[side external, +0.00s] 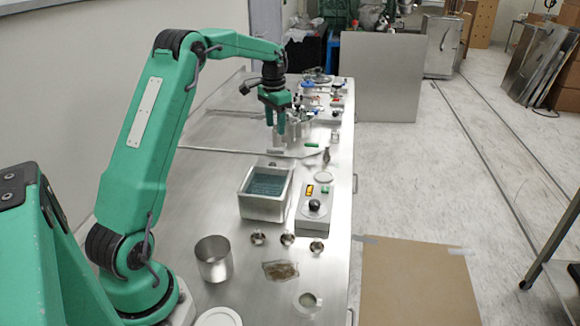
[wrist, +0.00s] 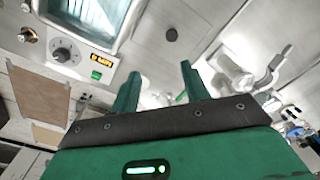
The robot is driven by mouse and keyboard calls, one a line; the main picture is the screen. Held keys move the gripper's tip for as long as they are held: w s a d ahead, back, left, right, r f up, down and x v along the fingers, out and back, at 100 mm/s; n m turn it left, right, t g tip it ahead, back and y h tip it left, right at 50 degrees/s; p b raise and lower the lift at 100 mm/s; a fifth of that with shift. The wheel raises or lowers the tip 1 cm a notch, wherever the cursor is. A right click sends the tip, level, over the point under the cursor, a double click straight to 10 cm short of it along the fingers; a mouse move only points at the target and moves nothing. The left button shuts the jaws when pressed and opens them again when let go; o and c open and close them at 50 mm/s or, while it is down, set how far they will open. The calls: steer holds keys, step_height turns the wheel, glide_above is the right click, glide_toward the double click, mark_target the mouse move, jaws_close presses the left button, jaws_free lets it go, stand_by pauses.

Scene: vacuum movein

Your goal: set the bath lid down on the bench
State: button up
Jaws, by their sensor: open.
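The bath lid (wrist: 190,22) looks like a flat grey metal plate with a dark round knob (wrist: 171,35). In the wrist view it lies beside the bath, apparently flat on the bench. In the side view it is hard to tell from the bench metal behind the bath. The square steel bath (side external: 266,209) is uncovered, with dark blue-green liquid inside. Its corner also shows in the wrist view (wrist: 62,62). My gripper (side external: 275,128) points down beyond the bath, above the bench. Its two green fingers are apart with nothing between them, also in the wrist view (wrist: 160,76).
A control box (side external: 314,206) with a knob and lit display stands right of the bath. Several small steel cups (side external: 288,239) and a steel beaker (side external: 214,258) stand nearer the camera. Glassware and fittings (side external: 318,98) crowd the far end. The bench's left side is mostly clear.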

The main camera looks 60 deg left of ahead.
steer(key=s+d+r+t, duration=0.1)
steer(key=s+d+r, duration=0.4)
steer(key=d, duration=0.3)
steer(key=s+d+r+t, duration=0.1)
steer(key=s+d+r, duration=0.4)
steer(key=d, duration=0.4)
steer(key=s+d+f+t, duration=0.1)
steer(key=s+d, duration=0.4)
steer(key=s, duration=0.3)
steer(key=s+d+f+t, duration=0.1)
steer(key=s+d+t, duration=0.1)
steer(key=s+d, duration=0.4)
steer(key=shift+s+f, duration=0.15)
steer(key=shift+s, duration=0.85)
